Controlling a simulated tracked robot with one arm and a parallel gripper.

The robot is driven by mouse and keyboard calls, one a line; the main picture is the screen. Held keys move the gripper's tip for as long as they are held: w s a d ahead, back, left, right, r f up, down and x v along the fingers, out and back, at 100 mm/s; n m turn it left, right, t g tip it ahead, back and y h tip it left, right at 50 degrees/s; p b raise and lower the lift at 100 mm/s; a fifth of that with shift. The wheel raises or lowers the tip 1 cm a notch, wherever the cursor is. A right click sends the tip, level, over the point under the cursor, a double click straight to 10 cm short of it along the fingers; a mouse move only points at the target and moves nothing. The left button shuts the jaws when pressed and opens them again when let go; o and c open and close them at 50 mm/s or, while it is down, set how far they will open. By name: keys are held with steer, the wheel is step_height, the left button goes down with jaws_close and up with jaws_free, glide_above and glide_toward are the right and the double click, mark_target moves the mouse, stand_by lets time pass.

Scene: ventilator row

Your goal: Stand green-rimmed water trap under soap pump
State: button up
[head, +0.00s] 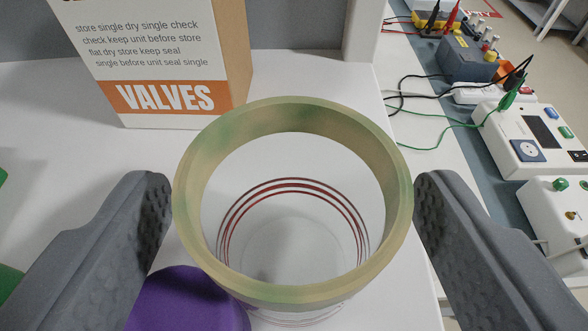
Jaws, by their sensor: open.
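A clear water trap with a green-tan rim (293,114) stands upright, open at the top, on a white surface. Red rings show around its clear wall lower down. My gripper (294,215) is open, with one grey finger on each side of the trap. The right finger is very close to the rim; I cannot tell whether it touches. The left finger has a small gap to the rim. No soap pump shows in this view.
A VALVES box (165,60) stands behind the trap on the left. A purple object (187,302) sits close at the front left, and green edges show at the far left. Beyond the surface's right edge are instruments (530,140) and cables.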

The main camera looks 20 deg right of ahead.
steer(key=shift+w, duration=0.15)
steer(key=c, duration=1.1)
steer(key=shift+c, duration=0.2)
